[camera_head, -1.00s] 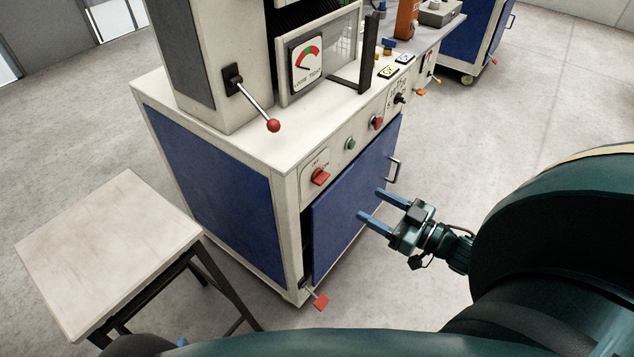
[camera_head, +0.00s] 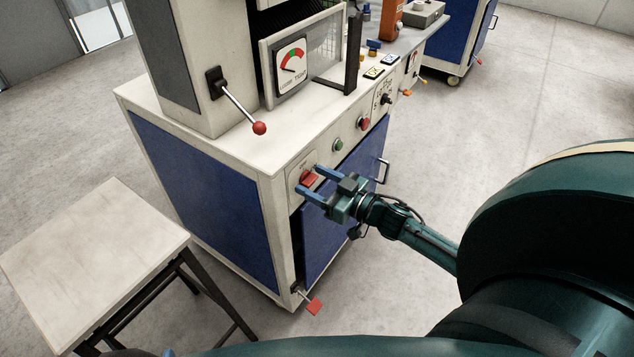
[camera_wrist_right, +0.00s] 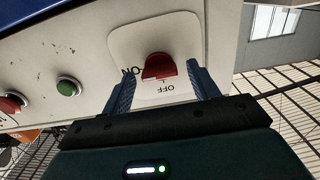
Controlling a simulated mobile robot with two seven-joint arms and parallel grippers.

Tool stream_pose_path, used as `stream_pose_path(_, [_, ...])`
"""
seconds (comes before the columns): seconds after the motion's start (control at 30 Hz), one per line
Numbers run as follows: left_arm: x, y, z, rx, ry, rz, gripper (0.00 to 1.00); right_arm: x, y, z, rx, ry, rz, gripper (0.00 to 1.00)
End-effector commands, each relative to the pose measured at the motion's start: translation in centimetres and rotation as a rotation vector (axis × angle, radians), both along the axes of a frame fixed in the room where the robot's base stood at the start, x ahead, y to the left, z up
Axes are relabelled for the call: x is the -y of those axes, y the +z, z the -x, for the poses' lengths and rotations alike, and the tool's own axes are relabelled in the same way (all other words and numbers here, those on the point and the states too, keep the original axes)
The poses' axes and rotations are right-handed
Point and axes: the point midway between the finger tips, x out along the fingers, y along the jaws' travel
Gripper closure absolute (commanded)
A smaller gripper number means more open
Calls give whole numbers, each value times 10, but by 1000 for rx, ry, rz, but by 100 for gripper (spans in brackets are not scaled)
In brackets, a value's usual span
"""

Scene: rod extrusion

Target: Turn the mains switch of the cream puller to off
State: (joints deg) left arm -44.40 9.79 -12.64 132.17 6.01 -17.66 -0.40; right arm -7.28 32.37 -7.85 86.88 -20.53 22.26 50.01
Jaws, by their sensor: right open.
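The cream puller (camera_head: 195,145) is a cream cabinet with blue panels. Its red mains switch (camera_head: 309,178) sits on a pale plate at the near end of the front strip. In the right wrist view the red switch handle (camera_wrist_right: 159,66) shows between ON and OFF lettering. The handle lies nearer the ON lettering; its exact setting is hard to tell. My right gripper (camera_head: 313,181) is open, its blue fingers on either side of the switch. In the wrist view the fingers flank the handle with gaps visible; contact cannot be told. My left gripper is not clearly in view.
A green button (camera_head: 338,145) and a red knob (camera_head: 363,123) sit farther along the strip. A lever with a red ball (camera_head: 259,128) projects above the top. A small table (camera_head: 95,240) stands at left.

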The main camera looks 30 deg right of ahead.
Motion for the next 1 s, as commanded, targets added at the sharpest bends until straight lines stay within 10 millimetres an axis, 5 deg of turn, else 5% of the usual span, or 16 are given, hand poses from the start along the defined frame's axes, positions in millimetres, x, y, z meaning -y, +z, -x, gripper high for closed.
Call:
stream_pose_path(0.23, [0,1,0,1,-1,1,6,0,0,0,0,0,0,42])
stream_pose_path(0.77, [1,-1,1,-5,-3,0,6,0,0,0,0,0,0,85])
stream_pose_path(1.0, [1,-2,2,-9,-4,0,6,0,0,0,8,0,18,85])
